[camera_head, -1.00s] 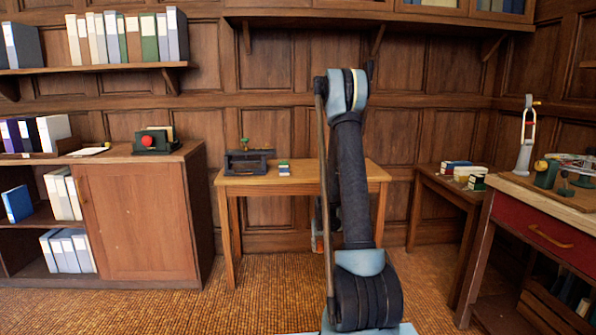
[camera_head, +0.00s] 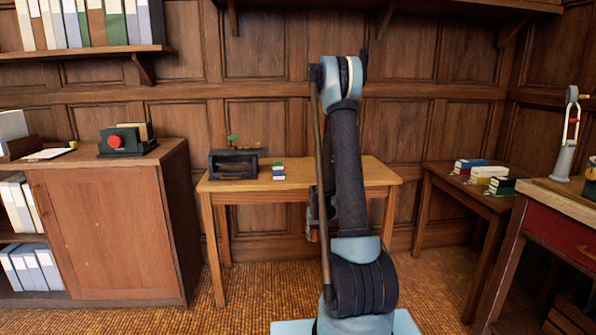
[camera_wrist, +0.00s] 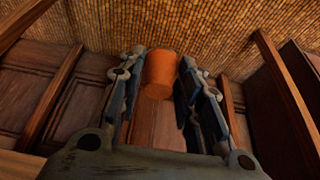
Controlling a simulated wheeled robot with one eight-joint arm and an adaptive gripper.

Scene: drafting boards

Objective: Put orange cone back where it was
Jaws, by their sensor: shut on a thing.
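The orange cone (camera_wrist: 159,74) is between the two fingers of my gripper (camera_wrist: 163,80) in the wrist view, and my gripper is shut on it. Only a blunt orange part of the cone shows. In the head view my gripper (camera_head: 313,225) is mostly hidden behind my arm, low in front of the wooden table, with a small orange patch near it.
A wooden table (camera_head: 220,190) stands ahead, holding a dark device (camera_head: 232,164) and small stacked blocks (camera_head: 278,171). A cabinet (camera_head: 110,225) stands left. A side table (camera_head: 470,188) with small boxes and a red-fronted bench (camera_head: 560,231) stand right. The floor between is clear.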

